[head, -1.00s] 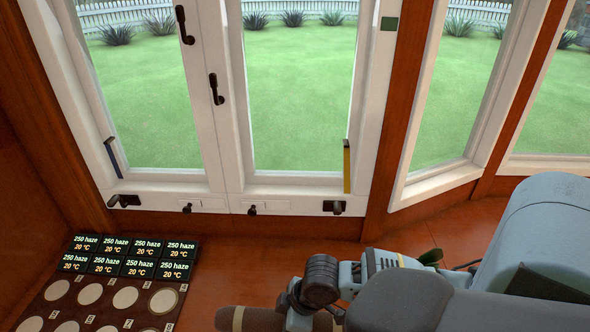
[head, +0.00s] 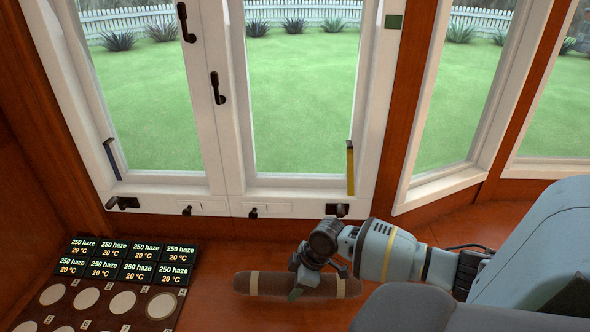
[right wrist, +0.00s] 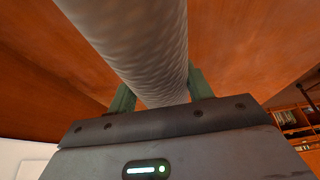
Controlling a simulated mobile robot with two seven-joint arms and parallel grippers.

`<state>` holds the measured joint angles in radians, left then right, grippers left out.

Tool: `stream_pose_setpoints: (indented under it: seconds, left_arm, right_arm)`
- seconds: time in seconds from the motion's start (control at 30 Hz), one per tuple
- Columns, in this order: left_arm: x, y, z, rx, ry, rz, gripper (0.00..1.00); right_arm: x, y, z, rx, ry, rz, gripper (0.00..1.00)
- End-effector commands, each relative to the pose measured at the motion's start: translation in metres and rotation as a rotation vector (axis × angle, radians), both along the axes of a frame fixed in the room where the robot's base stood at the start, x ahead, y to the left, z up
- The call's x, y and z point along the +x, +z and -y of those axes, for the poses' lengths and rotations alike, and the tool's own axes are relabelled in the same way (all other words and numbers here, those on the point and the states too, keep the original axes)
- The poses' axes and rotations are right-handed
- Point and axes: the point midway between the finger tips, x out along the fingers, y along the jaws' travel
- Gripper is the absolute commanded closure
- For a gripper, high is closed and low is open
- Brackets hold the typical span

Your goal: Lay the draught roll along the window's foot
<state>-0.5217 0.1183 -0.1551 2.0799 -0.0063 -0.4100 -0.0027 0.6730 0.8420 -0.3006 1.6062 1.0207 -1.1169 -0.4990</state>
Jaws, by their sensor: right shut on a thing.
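The draught roll (head: 265,284) is a brown, rounded cylinder with pale bands. It lies roughly level, left to right, in front of the window and apart from its foot. My right gripper (head: 297,291) is shut on the roll near its middle. In the right wrist view the roll (right wrist: 145,45) runs between the green fingers of the gripper (right wrist: 160,92). The window's foot (head: 225,206) is a white bottom rail with dark catches. I cannot tell whether the roll touches the wooden surface below. My left gripper is not in view.
A dark board with pale discs (head: 123,302) and several black display blocks (head: 135,271) stand at the lower left, left of the roll. The wooden sill (head: 225,240) between roll and window is clear. Dark window handles (head: 217,88) stick out above.

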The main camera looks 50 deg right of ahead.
Motion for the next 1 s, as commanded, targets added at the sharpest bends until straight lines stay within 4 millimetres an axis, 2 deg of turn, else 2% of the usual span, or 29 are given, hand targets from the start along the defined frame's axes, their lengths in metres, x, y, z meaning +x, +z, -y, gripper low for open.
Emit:
stream_pose_setpoints:
  seconds: [0.1, 0.23, 0.47, 0.73, 1.0]
  left_arm:
    - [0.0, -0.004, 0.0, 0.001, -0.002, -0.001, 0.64]
    - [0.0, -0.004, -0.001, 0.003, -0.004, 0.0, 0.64]
    - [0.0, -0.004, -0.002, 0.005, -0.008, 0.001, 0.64]
    - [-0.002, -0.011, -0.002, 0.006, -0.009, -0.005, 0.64]
    - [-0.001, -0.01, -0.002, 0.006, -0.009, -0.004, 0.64]
  right_arm:
    - [0.012, -0.002, 0.015, 0.0, -0.003, 0.002, 0.85]
    - [0.018, -0.002, 0.022, 0.001, 0.0, 0.002, 0.85]
    - [0.018, -0.005, 0.023, 0.002, 0.0, 0.001, 0.85]
    - [0.018, -0.036, 0.022, 0.003, -0.001, 0.0, 0.85]
    - [0.018, -0.037, 0.023, 0.0, 0.001, 0.002, 0.85]
